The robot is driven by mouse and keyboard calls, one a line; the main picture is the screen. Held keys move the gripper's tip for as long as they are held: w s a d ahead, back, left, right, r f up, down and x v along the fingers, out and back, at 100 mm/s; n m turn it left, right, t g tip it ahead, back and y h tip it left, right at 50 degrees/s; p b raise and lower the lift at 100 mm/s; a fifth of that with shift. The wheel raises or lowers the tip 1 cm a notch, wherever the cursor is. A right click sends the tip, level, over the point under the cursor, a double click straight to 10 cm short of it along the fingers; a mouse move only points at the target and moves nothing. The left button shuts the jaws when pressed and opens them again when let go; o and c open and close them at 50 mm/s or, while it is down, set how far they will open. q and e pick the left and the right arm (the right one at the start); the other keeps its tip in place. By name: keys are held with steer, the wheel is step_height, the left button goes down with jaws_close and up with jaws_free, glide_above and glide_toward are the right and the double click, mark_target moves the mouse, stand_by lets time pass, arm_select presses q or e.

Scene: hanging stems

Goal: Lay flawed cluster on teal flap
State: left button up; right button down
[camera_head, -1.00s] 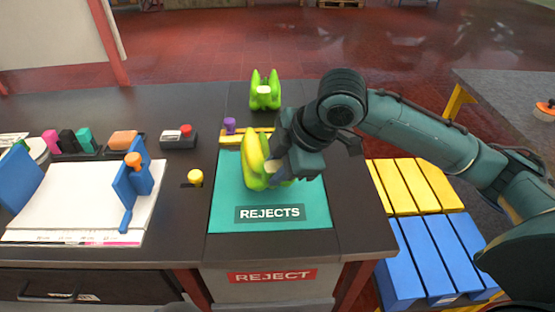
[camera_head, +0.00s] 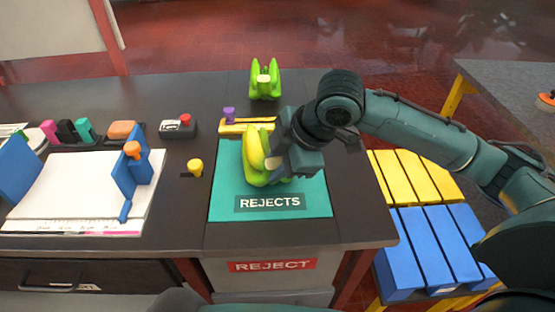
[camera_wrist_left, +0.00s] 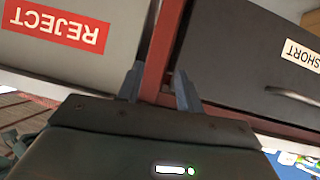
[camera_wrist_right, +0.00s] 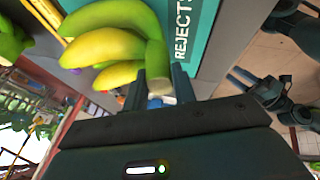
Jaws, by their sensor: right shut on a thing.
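The yellow-green banana cluster (camera_head: 256,156) is over the teal flap (camera_head: 225,190) marked REJECTS; whether it touches the flap I cannot tell. My right gripper (camera_head: 279,160) is shut on the cluster's stem end, and the arm hides part of it. In the right wrist view the bananas (camera_wrist_right: 110,38) fan out past the fingers, beside the teal flap (camera_wrist_right: 207,22). My left gripper (camera_wrist_left: 158,84) is open and empty in the left wrist view, in front of the bench's front side.
A greener cluster (camera_head: 264,80) stands behind the flap. A yellow bar (camera_head: 246,126) with a purple knob lies along the flap's back edge. A yellow knob (camera_head: 195,167) and a white board (camera_head: 75,190) with blue uprights are to the left. Yellow and blue slats (camera_head: 430,240) are at right.

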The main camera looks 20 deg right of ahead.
steer(key=c, duration=1.1)
jaws_free()
steer(key=shift+o, duration=0.2)
steer(key=shift+s+f, duration=0.1)
steer(key=shift+f, duration=0.1)
arm_select(q)
steer(key=shift+s+r+p, duration=0.15)
steer(key=shift+r+p, duration=0.15)
steer(key=shift+p, duration=0.45)
arm_select(e)
steer(key=v, duration=1.3)
steer(key=shift+r, duration=0.2)
